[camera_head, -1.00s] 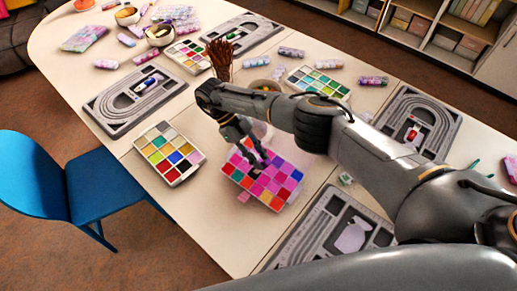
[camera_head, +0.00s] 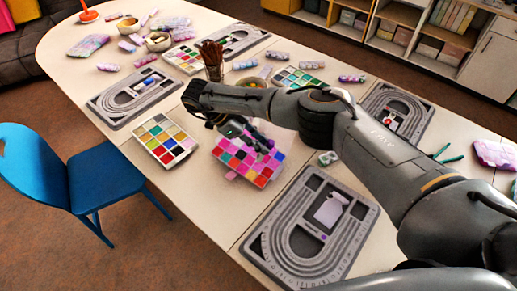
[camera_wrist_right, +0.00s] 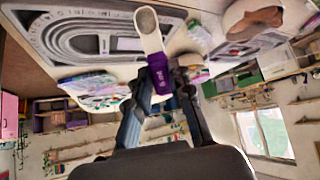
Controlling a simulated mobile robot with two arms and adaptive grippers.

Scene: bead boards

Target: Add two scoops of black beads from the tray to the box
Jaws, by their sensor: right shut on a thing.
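My right gripper (camera_head: 258,142) is above the far edge of a tray of pink, purple and red beads (camera_head: 262,175). In the right wrist view, my right gripper (camera_wrist_right: 163,85) is shut on the purple handle (camera_wrist_right: 160,78) of a scoop with a pale, rounded head (camera_wrist_right: 148,28). I cannot tell whether the head holds beads. A second tray (camera_head: 165,140) with yellow, red, white and dark compartments lies to the left, and a third (camera_head: 297,78) lies behind my arm. I cannot tell which container is the box. My left gripper is not in view.
A grey bead board (camera_head: 268,240) lies at the near edge with a pale bottle shape on it. More boards lie at left (camera_head: 108,98) and right (camera_head: 425,112). A cup of brushes (camera_head: 213,70) stands behind my gripper. A blue chair (camera_head: 105,175) stands at the left.

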